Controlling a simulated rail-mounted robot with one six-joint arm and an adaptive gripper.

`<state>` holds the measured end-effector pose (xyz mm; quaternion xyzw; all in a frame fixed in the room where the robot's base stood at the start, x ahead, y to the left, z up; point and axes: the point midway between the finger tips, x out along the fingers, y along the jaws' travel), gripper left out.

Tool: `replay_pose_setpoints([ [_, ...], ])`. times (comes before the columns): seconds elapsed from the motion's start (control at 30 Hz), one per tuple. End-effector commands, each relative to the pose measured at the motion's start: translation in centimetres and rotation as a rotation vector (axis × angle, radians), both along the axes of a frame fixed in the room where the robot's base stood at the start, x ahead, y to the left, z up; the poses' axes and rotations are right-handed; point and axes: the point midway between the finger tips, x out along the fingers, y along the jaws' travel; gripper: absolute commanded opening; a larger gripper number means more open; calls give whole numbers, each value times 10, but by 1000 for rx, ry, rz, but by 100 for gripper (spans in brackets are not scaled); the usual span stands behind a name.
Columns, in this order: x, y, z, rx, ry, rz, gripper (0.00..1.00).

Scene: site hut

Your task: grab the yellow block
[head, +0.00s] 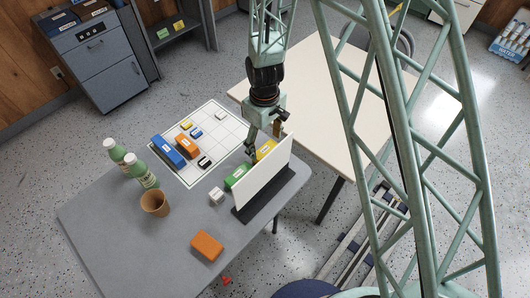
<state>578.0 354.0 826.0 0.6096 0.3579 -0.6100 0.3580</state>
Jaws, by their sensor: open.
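The yellow block (266,149) stands on the grey table (110,230), just behind the white upright panel (266,175), which hides part of it. My gripper (264,143) is open and points down right at the yellow block. One finger shows on the block's left side and the other near its upper right. I cannot tell whether the fingers touch it. A green block (237,177) lies just to the left of the yellow block, also partly behind the panel.
The panel stands on a dark base. A white grid sheet (228,137) holds blue (168,151), orange (187,145) and smaller blocks. A small white cube (216,195), a brown cup (155,203), two green bottles (146,172) and an orange block (207,246) are nearby. The front left table area is clear.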

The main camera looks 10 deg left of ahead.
Motion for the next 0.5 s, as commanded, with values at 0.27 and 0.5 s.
replay_pose_setpoints([
  [0.27,-1,-2,-26,0,1,0,69],
  [0.5,0,-1,-41,0,0,0,69],
])
